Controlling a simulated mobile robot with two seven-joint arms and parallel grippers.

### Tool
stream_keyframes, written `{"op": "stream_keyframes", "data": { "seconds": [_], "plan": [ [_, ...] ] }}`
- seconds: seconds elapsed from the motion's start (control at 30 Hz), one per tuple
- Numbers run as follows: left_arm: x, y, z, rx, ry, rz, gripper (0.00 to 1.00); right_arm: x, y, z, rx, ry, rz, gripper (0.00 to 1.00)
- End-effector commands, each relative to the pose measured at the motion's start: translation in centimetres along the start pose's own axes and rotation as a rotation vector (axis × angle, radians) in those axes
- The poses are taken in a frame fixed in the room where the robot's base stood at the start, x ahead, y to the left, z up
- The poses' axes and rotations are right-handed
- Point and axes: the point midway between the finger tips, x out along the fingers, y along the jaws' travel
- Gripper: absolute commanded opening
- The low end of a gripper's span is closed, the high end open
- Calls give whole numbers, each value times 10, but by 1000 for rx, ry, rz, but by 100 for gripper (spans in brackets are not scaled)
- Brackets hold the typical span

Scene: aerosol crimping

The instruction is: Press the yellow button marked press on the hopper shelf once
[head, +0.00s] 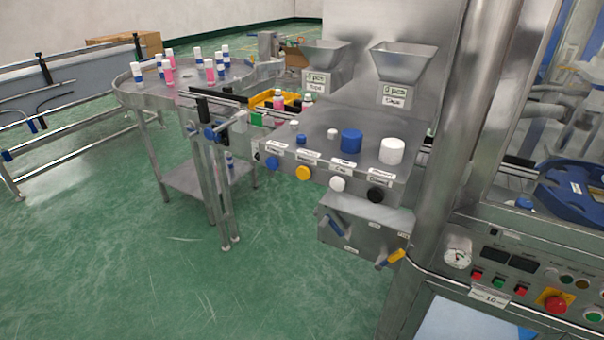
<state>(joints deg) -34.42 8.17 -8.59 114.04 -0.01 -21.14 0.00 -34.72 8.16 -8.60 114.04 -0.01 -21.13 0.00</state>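The hopper shelf (333,160) is a steel ledge in the middle of the head view. Its front edge carries a row of coloured buttons under small labels. The yellow button (303,173) is round and sits between a blue button (271,163) on its left and a white button (337,184) on its right. A black button (375,194) is at the far right of the row. The label above the yellow button is too small to read. Nothing covers the yellow button. Neither of my grippers is in view.
On the shelf stand a blue cap (351,140) and a white cap (392,150). A steel box (365,225) with blue and yellow levers hangs below. A round table (190,95) with several bottles stands at left. A control panel (520,270) is at right. Floor in front is clear.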

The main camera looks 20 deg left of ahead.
Motion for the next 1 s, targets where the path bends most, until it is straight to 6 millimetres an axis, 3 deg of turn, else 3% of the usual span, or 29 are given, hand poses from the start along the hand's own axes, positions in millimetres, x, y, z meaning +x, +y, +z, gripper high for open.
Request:
{"op": "stream_keyframes", "data": {
  "seconds": [0.43, 1.0],
  "plan": [
    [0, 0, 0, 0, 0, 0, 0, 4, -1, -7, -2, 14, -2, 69],
    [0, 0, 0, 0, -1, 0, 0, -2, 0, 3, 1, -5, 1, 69]
  ]
}}
